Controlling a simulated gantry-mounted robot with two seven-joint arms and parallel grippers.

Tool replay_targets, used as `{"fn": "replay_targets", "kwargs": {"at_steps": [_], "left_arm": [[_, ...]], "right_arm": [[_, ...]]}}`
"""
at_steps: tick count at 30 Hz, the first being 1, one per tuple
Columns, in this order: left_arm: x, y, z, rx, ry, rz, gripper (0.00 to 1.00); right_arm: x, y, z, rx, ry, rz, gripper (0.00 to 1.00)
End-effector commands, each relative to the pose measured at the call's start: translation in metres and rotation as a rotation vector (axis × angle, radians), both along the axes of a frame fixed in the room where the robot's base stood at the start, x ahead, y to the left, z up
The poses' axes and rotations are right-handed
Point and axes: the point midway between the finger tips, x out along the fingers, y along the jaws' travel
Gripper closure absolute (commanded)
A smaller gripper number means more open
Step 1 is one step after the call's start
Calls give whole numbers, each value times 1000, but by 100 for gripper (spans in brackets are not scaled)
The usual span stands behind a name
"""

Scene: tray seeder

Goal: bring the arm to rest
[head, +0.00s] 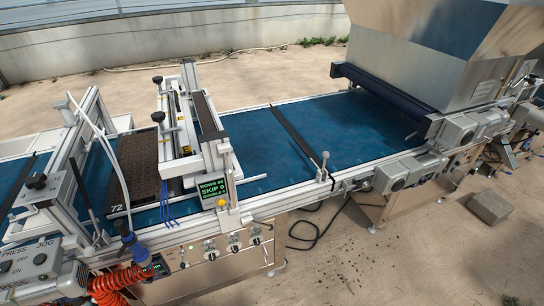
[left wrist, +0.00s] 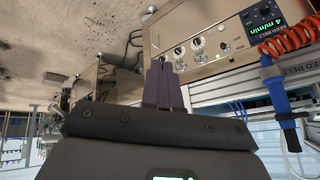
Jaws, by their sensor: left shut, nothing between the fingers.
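My left gripper (left wrist: 161,66) shows in the left wrist view. Its two dark fingers are together, with nothing between them. It is in free air below or beside the machine's metal cabinet (left wrist: 202,22), touching nothing that I can see. I cannot make out the left gripper in the head view. My right arm and gripper are in neither view.
A dark seed tray (head: 138,165) lies on the blue belt (head: 255,150) under the seeder frame. A steel hopper (head: 420,60) stands at the right. An orange coiled hose (head: 110,285) with a blue handle (head: 131,243) hangs front left, also near the gripper (left wrist: 283,42). A block (head: 490,207) lies on the floor.

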Motion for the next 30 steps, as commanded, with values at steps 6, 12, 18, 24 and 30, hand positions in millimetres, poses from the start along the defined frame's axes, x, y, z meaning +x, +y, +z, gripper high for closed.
{"fn": "replay_targets", "kwargs": {"at_steps": [6,12,18,24,30], "left_arm": [[-49,7,-13,-79,286,269,100],[-47,7,52,-78,275,257,100],[-47,7,117,-77,274,256,100],[-47,7,191,-77,274,256,100],[-47,7,263,-77,274,256,100]], "right_arm": [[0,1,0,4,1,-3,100],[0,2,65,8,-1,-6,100],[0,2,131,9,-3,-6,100],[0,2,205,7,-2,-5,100],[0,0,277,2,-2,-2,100]]}}
